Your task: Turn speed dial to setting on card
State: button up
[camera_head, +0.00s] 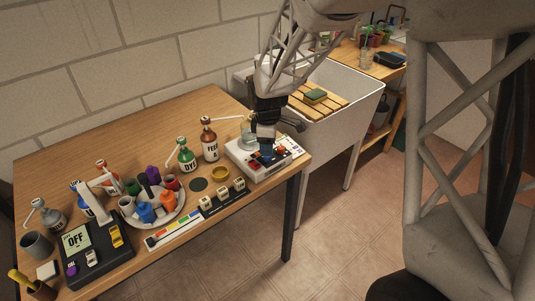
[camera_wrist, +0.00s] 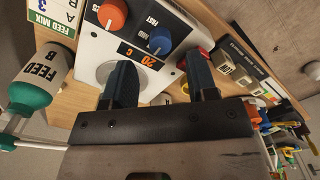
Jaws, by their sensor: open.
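The white stirrer unit (camera_head: 262,172) stands at the right end of the wooden table. In the wrist view its panel (camera_wrist: 97,45) carries an orange dial (camera_wrist: 112,14), a blue dial (camera_wrist: 160,40) with "FAST" printed near it, and a display (camera_wrist: 139,51) reading 20 C. A card (camera_wrist: 60,17) headed FEED MIX shows at the upper left, only partly in frame. My gripper (camera_head: 266,146) is over the unit; in the wrist view its fingers (camera_wrist: 160,75) are apart and empty, with the blue dial just ahead of the gap. The blue dial's exact setting is unclear.
A glass beaker (camera_head: 248,133) is close beside my gripper. Feed bottle (camera_head: 209,140) and green-capped bottle (camera_head: 186,157) stand left of the unit. A round tray (camera_head: 178,214) with several cups and a scale (camera_head: 98,256) are farther left. A sink (camera_head: 352,105) is at the right.

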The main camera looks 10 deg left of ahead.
jog(key=shift+f, duration=2.35)
jog(key=shift+c, duration=0.3)
jog(key=c, duration=0.9)
jog(key=shift+m, duration=0.4)
jog(key=m, duration=1.1)
